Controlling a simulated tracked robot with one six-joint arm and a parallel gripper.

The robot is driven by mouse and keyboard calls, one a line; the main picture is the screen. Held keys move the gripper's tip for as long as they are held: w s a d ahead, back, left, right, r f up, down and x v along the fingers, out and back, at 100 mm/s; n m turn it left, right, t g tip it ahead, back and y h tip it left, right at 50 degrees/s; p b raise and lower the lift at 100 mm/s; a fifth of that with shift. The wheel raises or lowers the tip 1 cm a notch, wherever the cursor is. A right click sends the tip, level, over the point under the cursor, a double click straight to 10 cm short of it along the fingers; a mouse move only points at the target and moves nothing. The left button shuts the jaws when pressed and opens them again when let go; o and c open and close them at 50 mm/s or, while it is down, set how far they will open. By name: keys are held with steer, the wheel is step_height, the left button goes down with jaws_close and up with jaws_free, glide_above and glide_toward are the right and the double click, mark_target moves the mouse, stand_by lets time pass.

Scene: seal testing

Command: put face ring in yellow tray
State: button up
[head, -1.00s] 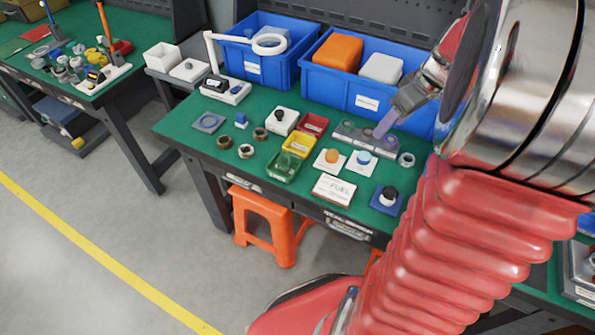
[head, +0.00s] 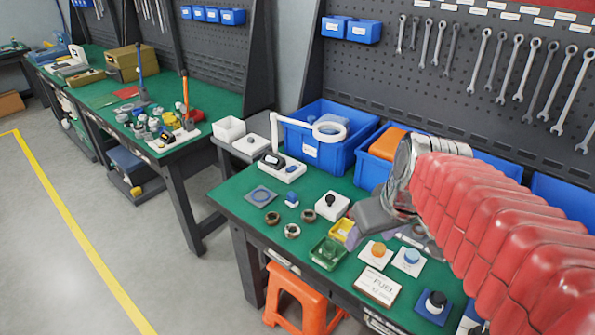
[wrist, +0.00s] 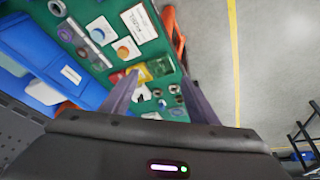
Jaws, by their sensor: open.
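The yellow tray (head: 341,229) stands on the green bench, partly hidden by my gripper; it also shows in the wrist view (wrist: 160,67). Several small rings lie left of the trays: a brown ring (head: 272,217) and a paler-centred ring (head: 292,231) show in the head view. I cannot tell which ring is the face ring. The rings also show between my fingers in the wrist view (wrist: 175,90). My gripper (head: 374,236) is open and empty, above the bench by the yellow tray; its spread fingers show in the wrist view (wrist: 160,80).
A green tray (head: 328,253) stands in front of the yellow one. A white box with a black knob (head: 332,205) is behind. Orange (head: 378,250) and blue (head: 412,257) buttons and a label card (head: 376,286) lie to the right. Blue bins (head: 310,150) line the back.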

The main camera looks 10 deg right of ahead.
steer(key=s+a+m+t, duration=0.1)
steer(key=s+a, duration=0.5)
steer(key=a, duration=0.1)
steer(key=shift+a+r, duration=0.15)
steer(key=shift+a, duration=0.25)
steer(key=shift+o, duration=0.5)
steer(key=shift+s, duration=0.1)
steer(key=shift+c, duration=0.2)
